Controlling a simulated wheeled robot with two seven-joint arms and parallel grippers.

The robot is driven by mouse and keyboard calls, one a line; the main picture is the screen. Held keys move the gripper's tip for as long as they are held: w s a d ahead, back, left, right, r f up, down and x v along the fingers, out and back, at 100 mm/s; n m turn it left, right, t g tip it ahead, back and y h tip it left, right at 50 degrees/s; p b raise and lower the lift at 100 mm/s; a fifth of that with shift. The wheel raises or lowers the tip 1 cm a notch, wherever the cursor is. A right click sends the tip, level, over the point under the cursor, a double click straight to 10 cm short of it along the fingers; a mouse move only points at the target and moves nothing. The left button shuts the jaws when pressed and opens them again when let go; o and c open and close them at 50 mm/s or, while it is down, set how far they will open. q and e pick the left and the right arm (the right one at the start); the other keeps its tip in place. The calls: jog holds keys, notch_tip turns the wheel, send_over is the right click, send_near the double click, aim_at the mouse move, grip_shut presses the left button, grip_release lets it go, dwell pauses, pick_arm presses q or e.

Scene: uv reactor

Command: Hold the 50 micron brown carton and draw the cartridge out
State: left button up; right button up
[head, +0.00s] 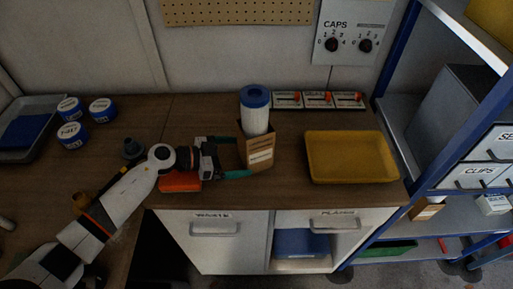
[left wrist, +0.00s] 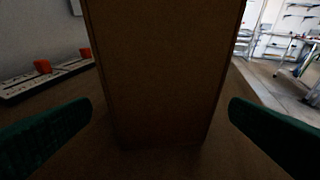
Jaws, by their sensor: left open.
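The brown carton (head: 260,152) stands upright on the bench with a pale label on its front; I cannot read the label. The white cartridge (head: 256,119) with a blue cap stands up out of its open top. My left gripper (head: 240,157) is open at the carton's left side, its green fingers pointing at it. In the left wrist view the carton (left wrist: 165,65) fills the middle between the two spread fingers, with a gap showing on each side. The cartridge is out of that view. My right gripper is not in view.
An empty yellow tray (head: 350,158) lies right of the carton. Panels with red levers (head: 318,100) stand behind it. A blue-framed shelf (head: 395,50) bounds the right.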

pick_arm(q)
jog(key=p+x, duration=0.1)
jog(key=x, duration=0.2)
jog(key=shift+w+d, duration=0.1)
jog(key=shift+d, duration=0.15)
jog(key=shift+w+d+f, duration=0.15)
jog(key=shift+d+f, duration=0.1)
jog(key=shift+d, duration=0.3)
jog(key=c, duration=0.9)
jog(key=shift+c, duration=0.2)
